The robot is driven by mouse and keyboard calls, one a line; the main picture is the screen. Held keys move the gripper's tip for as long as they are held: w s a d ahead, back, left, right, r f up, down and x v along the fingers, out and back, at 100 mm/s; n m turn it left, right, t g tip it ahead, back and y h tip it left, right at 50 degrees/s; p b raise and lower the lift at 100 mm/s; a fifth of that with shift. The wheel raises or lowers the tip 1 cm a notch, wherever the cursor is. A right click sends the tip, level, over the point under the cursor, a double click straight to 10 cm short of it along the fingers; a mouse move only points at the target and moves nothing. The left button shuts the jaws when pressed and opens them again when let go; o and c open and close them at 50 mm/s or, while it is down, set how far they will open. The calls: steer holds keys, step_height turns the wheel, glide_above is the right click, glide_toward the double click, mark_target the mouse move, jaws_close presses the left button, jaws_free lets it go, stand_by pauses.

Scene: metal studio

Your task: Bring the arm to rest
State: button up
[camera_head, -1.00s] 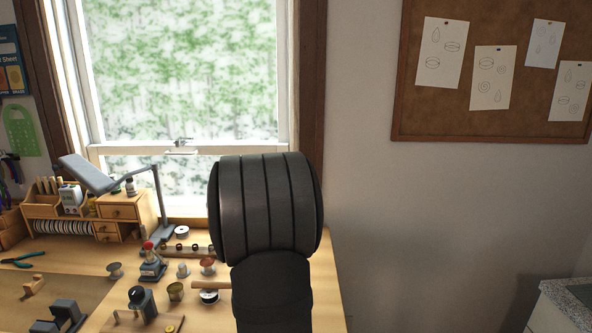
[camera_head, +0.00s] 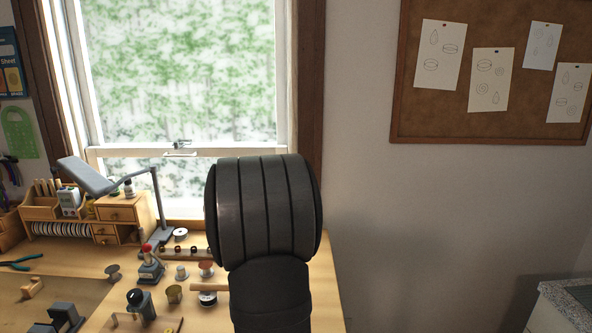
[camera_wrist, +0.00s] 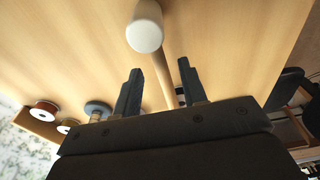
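My arm (camera_head: 265,210) stands upright in the middle of the head view, its dark rounded joint in front of the window and bench edge. My gripper is hidden in that view. In the wrist view my gripper (camera_wrist: 159,66) shows two dark fingers set apart, with no object clearly held. A mallet (camera_wrist: 146,30) with a pale head shows beyond the fingertips. Its wooden handle runs back through the gap between the fingers in the picture; I cannot tell how far below them it lies.
The wooden workbench (camera_head: 80,257) holds spools, small tools, a lamp (camera_head: 90,177) and a drawer organizer (camera_head: 118,213) left of my arm. A light wooden rod (camera_head: 207,287) shows beside my arm. The wall right of my arm is bare, below a corkboard (camera_head: 450,120). A speckled counter (camera_head: 560,300) stands far right.

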step_height(320, 180, down, 3)
steer(key=shift+r, duration=0.2)
step_height(320, 180, up, 11)
steer(key=d, duration=0.1)
steer(key=f, duration=0.7)
steer(key=a+f, duration=0.1)
steer(key=f, duration=0.3)
steer(key=shift+f, duration=0.35)
steer(key=shift+w+r, duration=0.1)
steer(key=shift+r, duration=0.2)
step_height(320, 180, up, 4)
steer(key=shift+f, duration=0.15)
steer(key=s+d+r, duration=0.4)
steer(key=d+r, duration=0.3)
steer(key=d, duration=0.4)
steer(key=s+a+n+h, duration=0.1)
steer(key=s+a+n, duration=0.1)
steer(key=a+n, duration=1.6)
steer(key=a, duration=1.2)
steer(key=shift+s+a+r+g, duration=0.3)
steer(key=shift+s+a, duration=0.05)
steer(key=shift+a, duration=0.05)
